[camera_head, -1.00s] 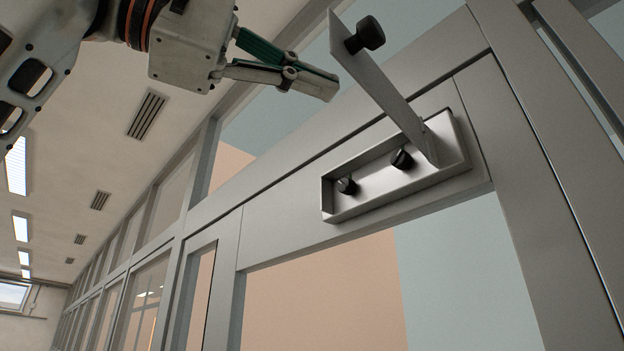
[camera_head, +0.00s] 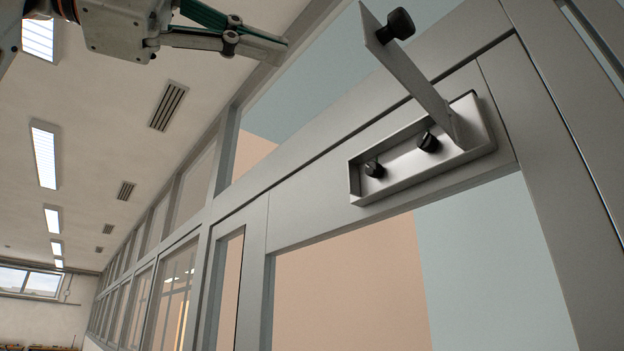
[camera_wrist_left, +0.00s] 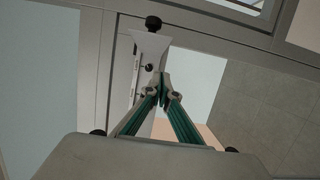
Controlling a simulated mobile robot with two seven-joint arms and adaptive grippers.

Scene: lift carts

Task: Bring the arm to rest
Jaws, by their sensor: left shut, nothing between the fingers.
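My left gripper (camera_head: 280,48) comes in at the top left of the head view. Its fingers are together with nothing between them, and it is in the air, apart from the frame and box. In the left wrist view the fingertips (camera_wrist_left: 162,84) meet in the middle, in front of part of the open metal box. The shallow metal box (camera_head: 400,178) is fixed on the grey door frame, with two black knobs inside. Its hinged lid (camera_head: 415,80) stands open with a black knob (camera_head: 401,23) on it. The lid also shows in the left wrist view (camera_wrist_left: 152,45). My right gripper is not in view.
A grey framed partition (camera_head: 230,200) with glass panes runs away to the left. The ceiling has lamps (camera_head: 43,156) and vents (camera_head: 167,106). Open air lies between my gripper and the box. A window (camera_head: 28,281) is far at the left.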

